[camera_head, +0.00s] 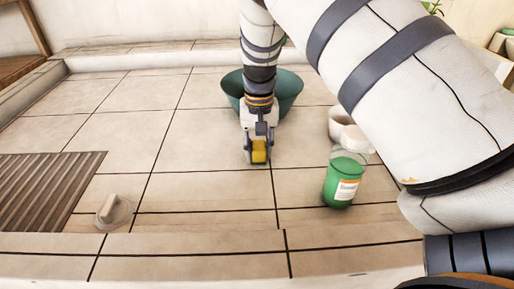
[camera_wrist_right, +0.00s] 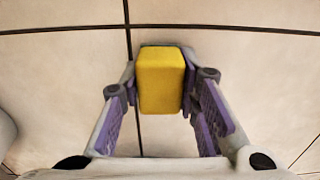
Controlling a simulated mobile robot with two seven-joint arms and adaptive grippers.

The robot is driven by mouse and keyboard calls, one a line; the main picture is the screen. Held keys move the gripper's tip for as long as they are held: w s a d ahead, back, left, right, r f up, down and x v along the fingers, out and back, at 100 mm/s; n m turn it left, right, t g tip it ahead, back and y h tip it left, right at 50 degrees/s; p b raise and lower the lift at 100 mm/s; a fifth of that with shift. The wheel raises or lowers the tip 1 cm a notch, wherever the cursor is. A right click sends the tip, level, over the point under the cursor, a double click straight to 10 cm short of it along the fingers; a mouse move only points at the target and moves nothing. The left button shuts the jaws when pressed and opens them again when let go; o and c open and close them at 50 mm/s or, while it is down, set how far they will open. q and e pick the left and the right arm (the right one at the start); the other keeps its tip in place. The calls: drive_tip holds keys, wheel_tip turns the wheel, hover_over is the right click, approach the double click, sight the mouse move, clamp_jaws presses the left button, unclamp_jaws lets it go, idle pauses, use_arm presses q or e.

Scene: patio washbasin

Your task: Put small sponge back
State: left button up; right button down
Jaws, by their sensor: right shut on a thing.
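A small yellow sponge (camera_head: 259,151) is between the fingers of my right gripper (camera_head: 259,153), over the tiled surface in front of a green bowl. In the right wrist view the sponge (camera_wrist_right: 161,80) is a yellow block with a darker far edge. Both fingertips of the right gripper (camera_wrist_right: 160,85) press on its sides, so it is shut on the sponge. Whether the sponge touches the tiles or hangs just above them I cannot tell. My left gripper is not in view.
The green bowl (camera_head: 288,92) stands behind the gripper, partly hidden by my arm. A green soap bottle (camera_head: 342,185) with a white cap stands to the right, near a pale cup (camera_head: 338,118). A drain plug (camera_head: 110,212) and a ribbed mat (camera_head: 45,190) lie left. Tiles between are clear.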

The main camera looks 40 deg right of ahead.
sight(259, 145)
drive_tip(key=shift+r, duration=0.15)
drive_tip(key=c, duration=1.2)
unclamp_jaws()
wheel_tip(259, 145, up, 12)
drive_tip(key=shift+r+p, duration=0.1)
drive_tip(key=shift+p, duration=0.4)
